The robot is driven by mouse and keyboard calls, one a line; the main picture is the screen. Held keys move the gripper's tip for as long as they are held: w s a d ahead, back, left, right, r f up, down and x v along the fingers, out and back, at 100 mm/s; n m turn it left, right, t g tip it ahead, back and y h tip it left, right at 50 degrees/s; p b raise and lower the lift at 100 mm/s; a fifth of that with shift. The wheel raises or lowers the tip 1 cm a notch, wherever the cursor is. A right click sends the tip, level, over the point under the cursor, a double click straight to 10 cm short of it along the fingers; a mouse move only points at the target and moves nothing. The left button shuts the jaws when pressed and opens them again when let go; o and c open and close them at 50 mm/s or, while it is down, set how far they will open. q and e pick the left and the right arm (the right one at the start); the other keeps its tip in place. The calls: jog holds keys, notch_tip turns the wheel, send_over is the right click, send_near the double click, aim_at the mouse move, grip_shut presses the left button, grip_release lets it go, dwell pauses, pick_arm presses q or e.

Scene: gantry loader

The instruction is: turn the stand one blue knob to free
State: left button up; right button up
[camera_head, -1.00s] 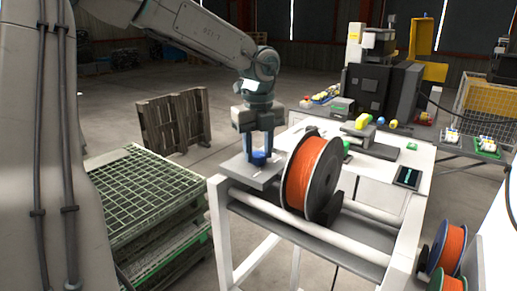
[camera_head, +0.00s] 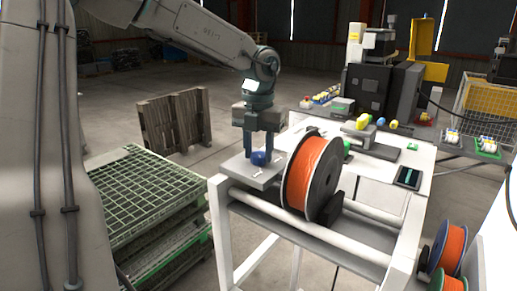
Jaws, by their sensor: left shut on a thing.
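The blue knob (camera_head: 259,158) sits on a small grey plate (camera_head: 250,176) at the left end of the white stand (camera_head: 222,225). My left gripper (camera_head: 260,152) points straight down from above. Its two dark fingers are shut on the blue knob, one on either side. Part of the knob is hidden by the fingers. My right gripper is not in view.
A large spool of orange filament (camera_head: 303,172) stands on the stand's rails, close to the right of the knob. A pile of green mesh crates (camera_head: 140,195) stands at the left. A wooden pallet (camera_head: 174,122) is behind. More spools (camera_head: 452,248) are at lower right.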

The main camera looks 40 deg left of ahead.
aim_at(259, 154)
pick_arm(q)
jog(key=shift+m, duration=0.5)
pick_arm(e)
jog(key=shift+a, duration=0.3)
pick_arm(q)
jog(key=o, duration=1)
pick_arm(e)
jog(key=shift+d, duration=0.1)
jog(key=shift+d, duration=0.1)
pick_arm(q)
jog(key=shift+r+p, duration=0.4)
notch_tip(259, 154, up, 10)
jog(key=p, duration=1)
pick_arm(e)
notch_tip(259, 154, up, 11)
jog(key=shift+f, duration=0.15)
